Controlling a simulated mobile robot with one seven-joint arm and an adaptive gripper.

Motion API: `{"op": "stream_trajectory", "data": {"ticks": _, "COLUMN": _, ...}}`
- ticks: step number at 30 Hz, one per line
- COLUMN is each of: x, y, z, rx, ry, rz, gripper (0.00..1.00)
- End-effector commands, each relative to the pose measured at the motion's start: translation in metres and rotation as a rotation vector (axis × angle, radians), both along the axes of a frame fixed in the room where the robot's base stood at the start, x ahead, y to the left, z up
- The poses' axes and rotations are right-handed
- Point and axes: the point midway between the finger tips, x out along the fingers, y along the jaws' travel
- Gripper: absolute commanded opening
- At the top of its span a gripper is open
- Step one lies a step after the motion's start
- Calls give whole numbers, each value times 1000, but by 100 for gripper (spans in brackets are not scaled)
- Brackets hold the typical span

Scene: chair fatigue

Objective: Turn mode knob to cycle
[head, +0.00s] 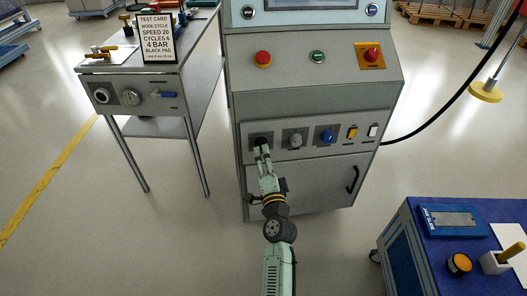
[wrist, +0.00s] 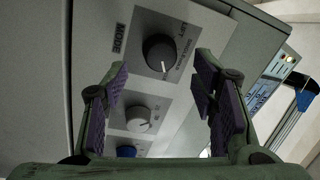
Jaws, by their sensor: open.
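The black mode knob (wrist: 158,53) is on the grey control panel, beside a "MODE" label in the wrist view. Its white pointer line is toward the lower edge of the knob in that view. The small position labels around it are hard to read. In the head view my gripper (head: 262,149) reaches up to the panel's left end and partly hides the knob. In the wrist view my gripper (wrist: 160,70) is open, with one purple-padded finger on each side and the knob ahead between the tips. I cannot tell whether they touch it.
A grey knob (head: 295,139), a blue knob (head: 327,136), a yellow switch (head: 352,133) and a white switch (head: 373,130) sit right of the mode knob. A test card (head: 155,38) reads "MODE CYCLE". A blue cart (head: 400,235) stands at lower right.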

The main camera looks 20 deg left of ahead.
Motion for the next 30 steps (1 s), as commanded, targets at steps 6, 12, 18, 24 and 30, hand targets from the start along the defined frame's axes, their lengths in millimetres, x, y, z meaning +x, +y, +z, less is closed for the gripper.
{"op": "stream_trajectory", "data": {"ticks": 6, "x": -26, "y": -13, "z": -3, "rx": 0, "ry": 2, "rz": 2, "gripper": 53}}
{"op": "stream_trajectory", "data": {"ticks": 12, "x": -31, "y": -16, "z": -2, "rx": -1, "ry": -1, "rz": 1, "gripper": 53}}
{"op": "stream_trajectory", "data": {"ticks": 18, "x": -31, "y": -16, "z": -2, "rx": -1, "ry": -1, "rz": 1, "gripper": 53}}
{"op": "stream_trajectory", "data": {"ticks": 24, "x": -30, "y": -16, "z": -2, "rx": 0, "ry": -2, "rz": 1, "gripper": 53}}
{"op": "stream_trajectory", "data": {"ticks": 30, "x": -29, "y": 14, "z": 48, "rx": -30, "ry": -116, "rz": 34, "gripper": 53}}
